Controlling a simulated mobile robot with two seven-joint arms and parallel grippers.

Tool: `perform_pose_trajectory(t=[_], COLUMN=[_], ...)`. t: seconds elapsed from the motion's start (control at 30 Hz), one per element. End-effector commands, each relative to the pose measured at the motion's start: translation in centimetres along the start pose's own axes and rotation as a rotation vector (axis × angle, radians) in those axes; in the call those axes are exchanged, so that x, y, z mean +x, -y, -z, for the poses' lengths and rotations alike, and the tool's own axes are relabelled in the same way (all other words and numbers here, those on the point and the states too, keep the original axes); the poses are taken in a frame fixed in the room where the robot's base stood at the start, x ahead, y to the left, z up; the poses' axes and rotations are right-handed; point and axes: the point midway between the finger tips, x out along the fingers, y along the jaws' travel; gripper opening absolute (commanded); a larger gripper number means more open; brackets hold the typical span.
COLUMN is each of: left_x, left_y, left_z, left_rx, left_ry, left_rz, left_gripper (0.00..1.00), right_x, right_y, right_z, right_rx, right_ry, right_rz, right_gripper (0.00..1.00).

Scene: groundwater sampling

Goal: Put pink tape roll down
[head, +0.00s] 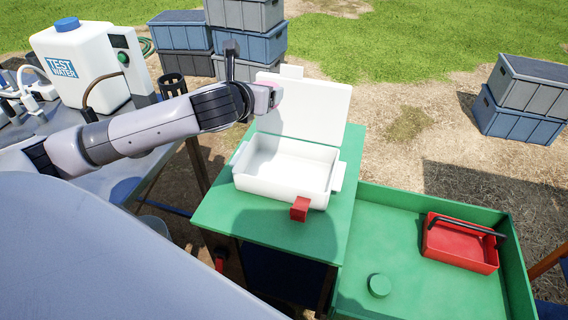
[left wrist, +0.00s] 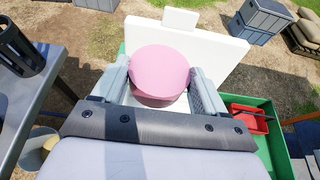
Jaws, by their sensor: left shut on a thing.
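My left gripper (left wrist: 160,92) is shut on the pink tape roll (left wrist: 160,68), which sits between its two fingers in the left wrist view. In the head view only a small pink edge of the roll (head: 275,96) shows past the wrist of my left arm. The gripper is held up in front of the raised lid of an open white box (head: 286,192). The box stands on a green table and looks empty inside. Its red latch (head: 300,209) hangs at the front. My right gripper is not in view.
A green tray table (head: 402,285) at the right holds a red toolbox (head: 462,246) and a round green lid (head: 379,286). A grey table with a white test water tank (head: 77,72) is at the left. Stacked crates (head: 519,98) stand on the ground behind.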

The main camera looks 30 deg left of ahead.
Motion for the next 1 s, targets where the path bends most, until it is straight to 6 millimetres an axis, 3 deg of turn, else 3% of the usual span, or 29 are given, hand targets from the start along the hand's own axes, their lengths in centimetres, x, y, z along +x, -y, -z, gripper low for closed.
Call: perform_pose_trajectory(t=[0.5, 1.0], left_x=[4.8, 7.1], left_y=[0.1, 0.0], left_z=[12.1, 17.4], left_rx=[0.001, 0.001], left_ry=[-0.007, -0.004], left_rz=[-0.001, -0.001], left_gripper=[0.42, 0.42], right_x=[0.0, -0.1], right_y=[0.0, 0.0], right_z=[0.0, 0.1], right_rx=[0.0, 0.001], right_ry=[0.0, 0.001], right_rz=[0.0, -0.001], right_gripper=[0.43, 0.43])
